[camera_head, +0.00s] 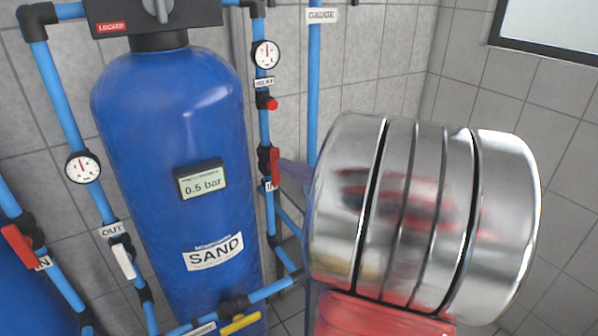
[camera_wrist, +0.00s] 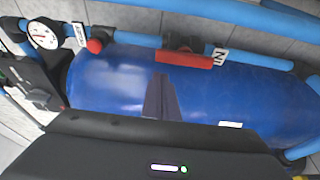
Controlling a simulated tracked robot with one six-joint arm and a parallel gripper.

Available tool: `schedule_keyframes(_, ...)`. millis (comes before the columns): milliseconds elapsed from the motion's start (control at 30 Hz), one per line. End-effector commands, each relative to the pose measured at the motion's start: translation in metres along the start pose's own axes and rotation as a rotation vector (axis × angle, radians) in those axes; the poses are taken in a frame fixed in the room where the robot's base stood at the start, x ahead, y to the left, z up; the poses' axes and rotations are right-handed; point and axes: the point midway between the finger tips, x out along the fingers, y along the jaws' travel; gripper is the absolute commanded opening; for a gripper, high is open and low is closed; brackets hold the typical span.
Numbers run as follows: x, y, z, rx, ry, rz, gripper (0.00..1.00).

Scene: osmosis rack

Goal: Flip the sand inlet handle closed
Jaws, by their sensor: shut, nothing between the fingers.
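The sand inlet handle (camera_head: 275,166) is red and sits on the blue vertical pipe to the right of the blue SAND tank (camera_head: 207,120), just above an IN label. It lies along its pipe. In the wrist view the red handle (camera_wrist: 184,59) also runs along the pipe, next to the IN label (camera_wrist: 219,57). My gripper (camera_head: 288,170) is shut and empty, its tip close to the handle's right side in the head view. In the wrist view my gripper (camera_wrist: 160,78) points toward the handle; I cannot tell whether they touch.
A gauge (camera_head: 266,54) and a small red knob (camera_head: 267,103) sit above the handle on the same pipe. A white OUT handle (camera_head: 123,260), a yellow handle (camera_head: 240,323) and another red handle (camera_head: 17,245) are nearby. My arm hides much of the right side.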

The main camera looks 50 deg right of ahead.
Motion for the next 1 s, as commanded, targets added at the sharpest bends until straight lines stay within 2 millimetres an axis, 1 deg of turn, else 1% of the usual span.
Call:
schedule_keyframes(33,0.007,0.0,-0.001,0.0,0.003,0.0,0.0)
schedule_keyframes(200,0.027,0.0,-0.001,0.0,0.003,0.001,0.0)
schedule_keyframes(400,0.046,0.0,-0.001,-0.001,0.002,0.001,0.0)
schedule_keyframes(600,0.052,0.0,0.0,-0.001,-0.001,0.0,0.0)
schedule_keyframes(1000,0.051,0.0,0.001,0.006,-0.002,0.003,0.0)
